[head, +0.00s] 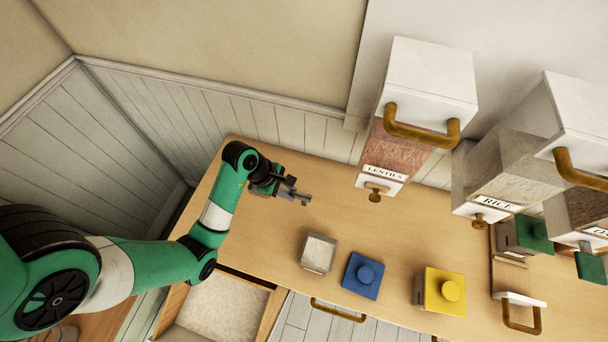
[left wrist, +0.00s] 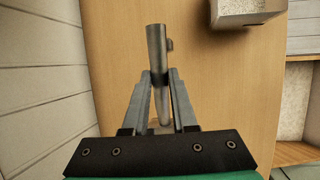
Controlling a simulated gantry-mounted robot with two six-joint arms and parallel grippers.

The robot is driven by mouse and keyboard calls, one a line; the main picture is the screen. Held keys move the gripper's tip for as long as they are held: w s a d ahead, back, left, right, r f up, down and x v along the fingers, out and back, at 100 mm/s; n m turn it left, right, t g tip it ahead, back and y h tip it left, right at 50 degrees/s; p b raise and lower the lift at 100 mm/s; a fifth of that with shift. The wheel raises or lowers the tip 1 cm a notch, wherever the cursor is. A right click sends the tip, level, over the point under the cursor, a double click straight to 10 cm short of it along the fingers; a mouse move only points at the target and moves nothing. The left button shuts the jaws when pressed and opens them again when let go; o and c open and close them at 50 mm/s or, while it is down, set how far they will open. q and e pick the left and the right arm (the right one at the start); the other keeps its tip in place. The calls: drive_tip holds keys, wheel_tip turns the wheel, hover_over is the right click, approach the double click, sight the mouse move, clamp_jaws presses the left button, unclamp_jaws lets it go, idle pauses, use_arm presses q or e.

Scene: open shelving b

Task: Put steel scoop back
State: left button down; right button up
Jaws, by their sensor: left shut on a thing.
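My left gripper (head: 288,188) is over the back left of the wooden counter (head: 330,215), near the panelled wall. In the left wrist view its fingers (left wrist: 158,90) are shut on a grey metal rod-like piece, which I take to be the steel scoop (left wrist: 156,48). The scoop points away from the gripper and has a small knob on its side. Its bowl cannot be made out. In the head view the scoop is small and hard to tell from the fingers. My right gripper is not in view.
An open drawer (head: 263,284) is below. Lentils (head: 400,150) and rice (head: 510,180) dispensers hang at right. The counter's middle is clear.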

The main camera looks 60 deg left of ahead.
use_arm(q)
drive_tip(key=w+a+f+b, duration=0.2)
drive_tip(key=w+a+f, duration=0.2)
drive_tip(key=w+a+f+b, duration=0.2)
drive_tip(key=w+a+f, duration=0.1)
drive_tip(key=w+f, duration=0.1)
drive_tip(key=shift+w+a+f, duration=0.1)
drive_tip(key=shift+w+a, duration=0.15)
drive_tip(key=shift+a, duration=0.1)
drive_tip(key=shift+w+a+f, duration=0.3)
drive_tip(key=shift+w+f+b, duration=0.1)
drive_tip(key=shift+f+b, duration=0.7)
drive_tip(key=shift+f, duration=0.95)
drive_tip(key=shift+f, duration=0.15)
drive_tip(key=c, duration=0.7)
unclamp_jaws()
